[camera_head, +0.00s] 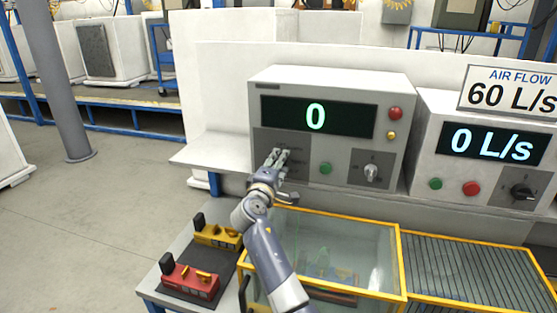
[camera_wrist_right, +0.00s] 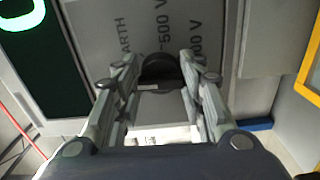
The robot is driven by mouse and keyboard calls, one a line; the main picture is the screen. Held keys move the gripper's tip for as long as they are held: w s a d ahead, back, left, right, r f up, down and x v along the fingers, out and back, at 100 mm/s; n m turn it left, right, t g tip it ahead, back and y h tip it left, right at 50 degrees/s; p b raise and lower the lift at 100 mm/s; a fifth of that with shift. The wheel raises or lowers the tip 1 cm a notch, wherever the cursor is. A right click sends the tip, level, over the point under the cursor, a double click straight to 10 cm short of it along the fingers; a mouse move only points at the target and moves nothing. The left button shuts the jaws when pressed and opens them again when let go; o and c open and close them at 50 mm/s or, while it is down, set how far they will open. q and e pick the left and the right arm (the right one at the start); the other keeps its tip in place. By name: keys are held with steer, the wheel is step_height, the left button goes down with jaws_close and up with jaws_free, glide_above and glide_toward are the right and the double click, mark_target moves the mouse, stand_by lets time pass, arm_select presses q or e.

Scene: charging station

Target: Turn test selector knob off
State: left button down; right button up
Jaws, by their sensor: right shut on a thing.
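The test selector knob (camera_wrist_right: 160,70) is a dark round knob on a grey panel marked "EARTH", "500 V" and a partly hidden third voltage. In the right wrist view it lies between the fingertips of my right gripper (camera_wrist_right: 160,82), which is shut on it. In the head view my right gripper (camera_head: 281,156) reaches the left lower panel of the grey test unit (camera_head: 340,83) and hides the knob. The unit's display (camera_head: 345,118) reads a green 0. I cannot read the knob's exact setting. My left gripper is not in view.
The unit also bears a red button (camera_head: 395,113), a yellow button (camera_head: 391,135), a green button (camera_head: 326,168) and a silver knob (camera_head: 370,173). An air flow unit (camera_head: 425,150) stands to the right. A yellow-edged glass box (camera_head: 340,240) lies below my arm.

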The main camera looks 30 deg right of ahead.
steer(key=shift+d+r+n, duration=0.1)
steer(key=shift+r+n, duration=0.2)
steer(key=shift+n, duration=0.1)
steer(key=o, duration=0.8)
steer(key=shift+o, duration=1.2)
steer(key=shift+w, duration=0.1)
steer(key=shift+d+f, duration=0.1)
steer(key=shift+f, duration=0.15)
steer(key=v, duration=1.2)
